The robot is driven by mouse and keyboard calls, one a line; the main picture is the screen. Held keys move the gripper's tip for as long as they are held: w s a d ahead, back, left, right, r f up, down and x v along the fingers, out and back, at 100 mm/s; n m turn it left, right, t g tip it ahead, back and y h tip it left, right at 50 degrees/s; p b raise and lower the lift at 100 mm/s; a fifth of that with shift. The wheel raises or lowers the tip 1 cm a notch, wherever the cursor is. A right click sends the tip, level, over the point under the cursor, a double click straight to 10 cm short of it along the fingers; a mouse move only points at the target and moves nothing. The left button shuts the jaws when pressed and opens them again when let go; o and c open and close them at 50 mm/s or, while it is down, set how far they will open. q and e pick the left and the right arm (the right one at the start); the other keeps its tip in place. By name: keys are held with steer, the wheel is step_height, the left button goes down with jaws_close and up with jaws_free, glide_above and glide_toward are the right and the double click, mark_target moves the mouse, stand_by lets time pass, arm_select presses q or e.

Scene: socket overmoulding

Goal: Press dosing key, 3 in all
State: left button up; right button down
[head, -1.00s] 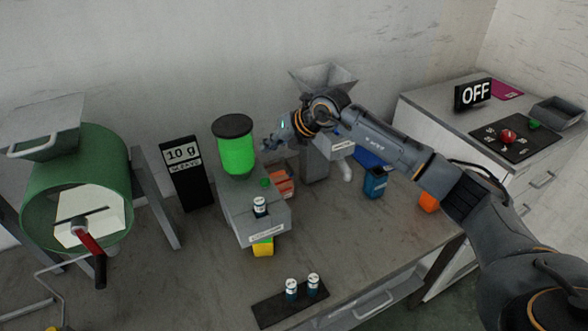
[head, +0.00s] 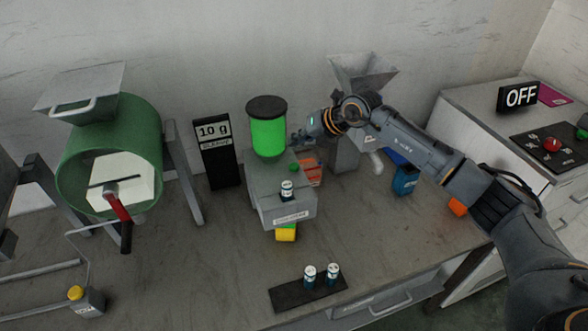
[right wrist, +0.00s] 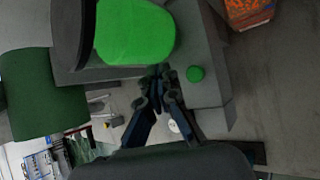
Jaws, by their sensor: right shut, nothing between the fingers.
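The dosing key looks to be the small green button (head: 293,168) on top of the grey dosing unit (head: 270,180); it also shows in the right wrist view (right wrist: 195,74). My right gripper (head: 294,146) is shut and empty, just above and behind the button in the head view. In the right wrist view its fingertips (right wrist: 160,72) are together, left of the button; contact cannot be made out. A green-filled container (head: 268,132) with a dark lid stands on the unit. A white-topped vial (head: 287,190) is at its front. A black display (head: 212,140) reads about 10 g. My left gripper is not in view.
Two similar vials (head: 310,275) stand on a dark mat (head: 283,297) at the front. A green drum (head: 110,150) with a red-handled crank is left. A grey hopper (head: 362,72) and blue box (head: 405,181) stand right of the unit. An OFF sign (head: 520,96) is farther right.

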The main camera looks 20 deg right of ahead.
mark_target(291, 164)
steer(key=shift+f+b, duration=1.35)
steer(key=shift+f, duration=1.25)
steer(key=shift+f+b, duration=0.35)
steer(key=shift+f, duration=0.05)
steer(key=shift+f+b, duration=0.45)
steer(key=shift+f, duration=0.25)
steer(key=shift+r+p, duration=0.7)
steer(key=shift+r, duration=0.4)
